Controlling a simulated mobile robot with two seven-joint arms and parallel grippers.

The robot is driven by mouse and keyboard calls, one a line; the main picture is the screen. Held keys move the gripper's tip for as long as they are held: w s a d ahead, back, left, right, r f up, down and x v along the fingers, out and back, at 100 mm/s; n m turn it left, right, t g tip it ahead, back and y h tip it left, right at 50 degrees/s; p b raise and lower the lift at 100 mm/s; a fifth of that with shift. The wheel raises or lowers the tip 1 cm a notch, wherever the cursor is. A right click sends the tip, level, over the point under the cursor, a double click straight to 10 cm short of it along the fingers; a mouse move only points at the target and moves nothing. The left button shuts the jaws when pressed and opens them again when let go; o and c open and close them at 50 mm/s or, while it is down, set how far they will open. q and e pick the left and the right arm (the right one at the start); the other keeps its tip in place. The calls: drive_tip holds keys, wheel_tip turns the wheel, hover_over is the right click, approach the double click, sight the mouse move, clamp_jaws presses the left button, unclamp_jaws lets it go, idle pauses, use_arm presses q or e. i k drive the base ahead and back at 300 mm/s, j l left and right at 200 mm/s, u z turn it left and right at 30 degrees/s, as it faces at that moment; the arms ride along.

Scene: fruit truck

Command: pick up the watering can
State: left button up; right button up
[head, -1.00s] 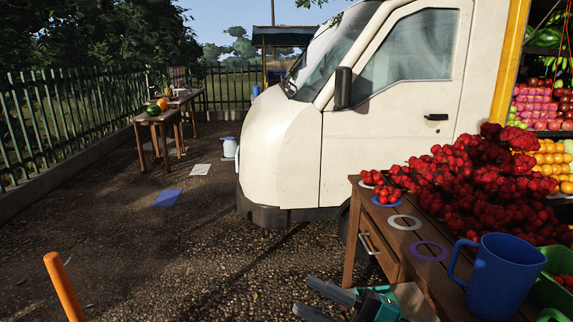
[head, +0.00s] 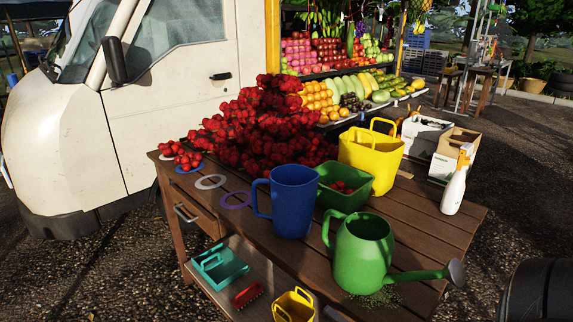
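The green watering can (head: 362,255) stands upright on the wooden table (head: 440,232), near its front edge. Its loop handle is on the left and its long spout points right, ending in a grey rose over the table's edge. A patch of small green bits lies on the wood below it. Neither of my grippers can be made out in this view.
A blue pitcher (head: 292,202), a green crate (head: 343,198) and a yellow bucket (head: 370,160) stand close behind the can. A white spray bottle (head: 454,190) stands back right. A lower shelf holds a teal caddy (head: 220,268), a red brush (head: 248,295) and a yellow container (head: 294,306).

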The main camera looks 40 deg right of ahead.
sight(363, 251)
drive_tip(key=z, duration=1.8)
